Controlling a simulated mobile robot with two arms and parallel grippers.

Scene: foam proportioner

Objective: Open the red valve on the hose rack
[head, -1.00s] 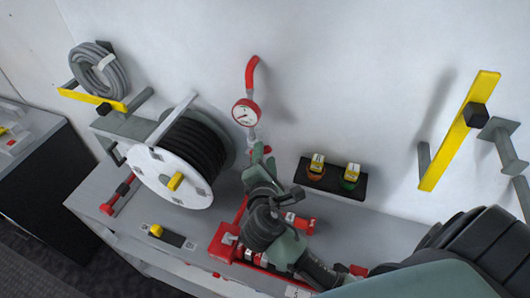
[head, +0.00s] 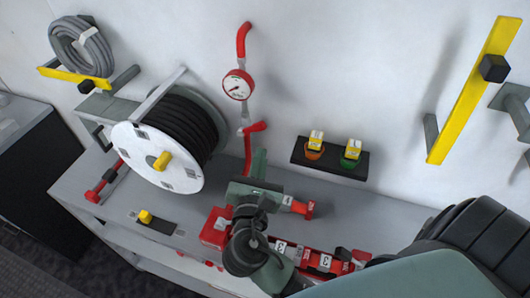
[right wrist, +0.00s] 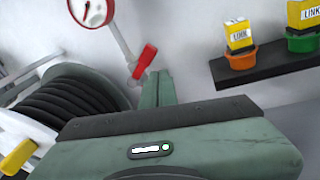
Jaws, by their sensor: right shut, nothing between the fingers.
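The red valve lever (head: 254,127) sits on the thin vertical pipe below the round pressure gauge (head: 238,85). In the head view it points right and slightly up from the pipe. In the right wrist view the lever (right wrist: 145,62) shows just beyond my fingertips, tilted up to the right. My right gripper (head: 259,155) is shut and empty, just below the lever in the head view; its green fingers also show in the right wrist view (right wrist: 158,76). A small gap or a light touch between fingers and lever cannot be told apart. My left gripper is not in view.
A hose reel (head: 155,160) with black hose stands left of the valve. A black shelf (head: 330,160) with orange and green cups is on the wall to the right. Red fittings lie on the grey bench (head: 380,215) around my wrist. A yellow bar (head: 470,95) is far right.

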